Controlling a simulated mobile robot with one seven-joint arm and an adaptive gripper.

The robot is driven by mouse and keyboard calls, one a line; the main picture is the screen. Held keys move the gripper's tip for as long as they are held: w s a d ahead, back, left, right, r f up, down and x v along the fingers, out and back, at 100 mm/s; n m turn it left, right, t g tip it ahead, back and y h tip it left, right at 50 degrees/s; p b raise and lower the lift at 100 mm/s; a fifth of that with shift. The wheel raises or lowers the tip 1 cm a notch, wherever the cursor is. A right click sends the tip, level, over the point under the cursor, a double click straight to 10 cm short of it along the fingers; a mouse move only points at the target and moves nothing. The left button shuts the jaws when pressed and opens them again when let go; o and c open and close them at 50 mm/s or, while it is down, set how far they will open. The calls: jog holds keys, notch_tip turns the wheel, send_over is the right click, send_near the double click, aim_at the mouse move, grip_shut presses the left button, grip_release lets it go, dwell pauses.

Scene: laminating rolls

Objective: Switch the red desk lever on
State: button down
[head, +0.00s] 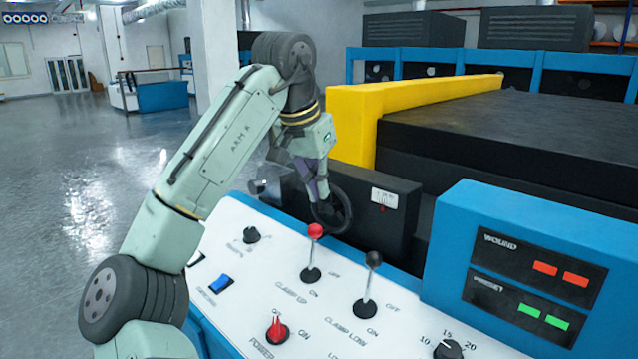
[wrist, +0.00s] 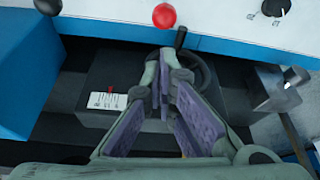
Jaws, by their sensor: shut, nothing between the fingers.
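The red desk lever (head: 315,231), a red ball on a thin metal stem, stands on the white control panel in the head view, labelled CLAMP UP with OFF behind and ON in front. Its stem looks nearly upright, the ball leaning slightly towards the OFF side. In the wrist view its red ball (wrist: 164,15) is at the top edge, beyond the fingertips. My gripper (head: 323,208) hangs pointing down just behind the lever, apart from it. The purple-padded fingers (wrist: 163,85) converge in the wrist view and hold nothing.
A black-knobbed lever (head: 373,259) stands right of the red one. A red POWER knob (head: 277,328) is in front. A black handwheel (head: 340,210) is close behind my fingers. A blue display box (head: 520,265) rises at the right.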

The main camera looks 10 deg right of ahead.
jog(key=p, duration=0.1)
send_over(312, 250)
jog(key=w+d, duration=0.3)
notch_tip(312, 250, down, 6)
jog(key=shift+s+d+f, duration=0.2)
jog(key=shift+f, duration=0.05)
jog(key=shift+b, duration=0.45)
